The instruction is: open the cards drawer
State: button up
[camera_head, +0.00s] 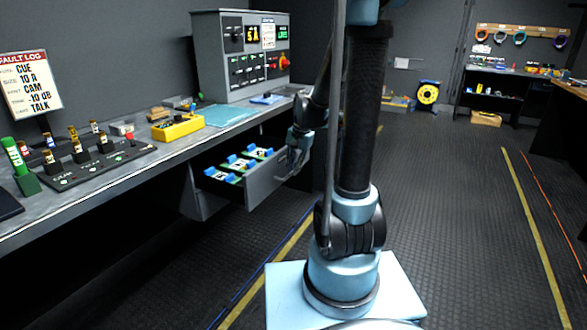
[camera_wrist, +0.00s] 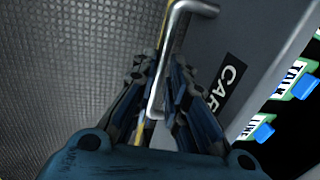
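The cards drawer (camera_head: 265,182) stands pulled out below the left counter, with its grey front toward my arm. Cards with blue tabs and green edges show inside it. In the wrist view the drawer front (camera_wrist: 245,50) bears a black label (camera_wrist: 230,85), of which "CAR" is readable. A silver bar handle (camera_wrist: 183,12) runs between the fingers of my gripper (camera_wrist: 162,85), which look closed around it. In the head view my gripper (camera_head: 292,158) is at the drawer's front, and the handle is hidden there.
The counter (camera_head: 120,175) above holds a switch panel, a yellow box (camera_head: 178,128) and a grey control cabinet (camera_head: 240,60). Another grey panel hangs beneath the counter left of the drawer. The floor (camera_head: 440,210) to the right is clear.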

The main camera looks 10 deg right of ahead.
jog(key=shift+o, duration=1.1)
notch_tip(320, 180, up, 12)
jog(key=s+d, duration=0.1)
jog(key=shift+s+d+f, duration=0.15)
jog(key=shift+d, duration=0.25)
jog(key=s+d+f+n, duration=0.1)
jog(key=s+f+n, duration=0.1)
jog(key=s, duration=0.6)
jog(key=s+d+f+n+h, duration=0.1)
jog(key=s+d+f+n, duration=0.1)
jog(key=s+f, duration=0.3)
jog(key=s+d+f+n+t, duration=0.1)
jog(key=s+d+f+n, duration=0.1)
jog(key=s, duration=0.9)
jog(key=shift+d+f+n+h, duration=0.15)
jog(key=shift+f+n+h, duration=0.25)
jog(key=shift+f+n, duration=0.3)
jog(key=shift+f, duration=0.15)
